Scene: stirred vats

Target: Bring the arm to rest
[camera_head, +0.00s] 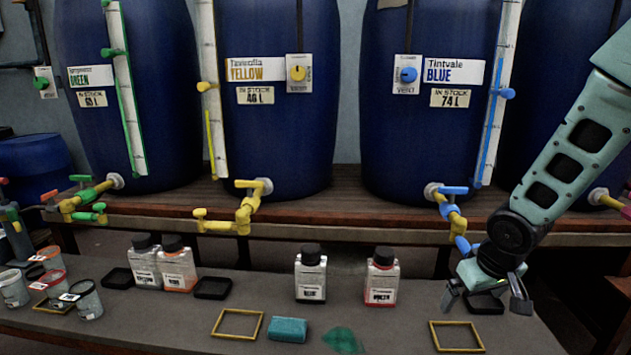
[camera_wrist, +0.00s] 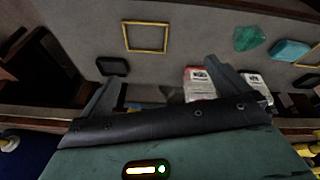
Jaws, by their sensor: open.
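My gripper (camera_head: 485,303) hangs at the right in the head view, fingers pointing down over the grey bench. Its fingers are apart with nothing between them. In the wrist view the two dark fingers of my gripper (camera_wrist: 128,55) spread wide, with bench visible between them. A black tray (camera_head: 487,302) sits just behind and below the fingers; it also shows in the wrist view (camera_wrist: 112,66). A yellow frame (camera_head: 458,336) lies on the bench in front of the gripper, also seen in the wrist view (camera_wrist: 146,50).
A teal sponge (camera_head: 287,330) and green patch (camera_head: 343,340) lie in front. Blue vats (camera_head: 432,130) with taps (camera_head: 452,210) stand on a wooden shelf behind. Cups (camera_head: 87,299) are far left.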

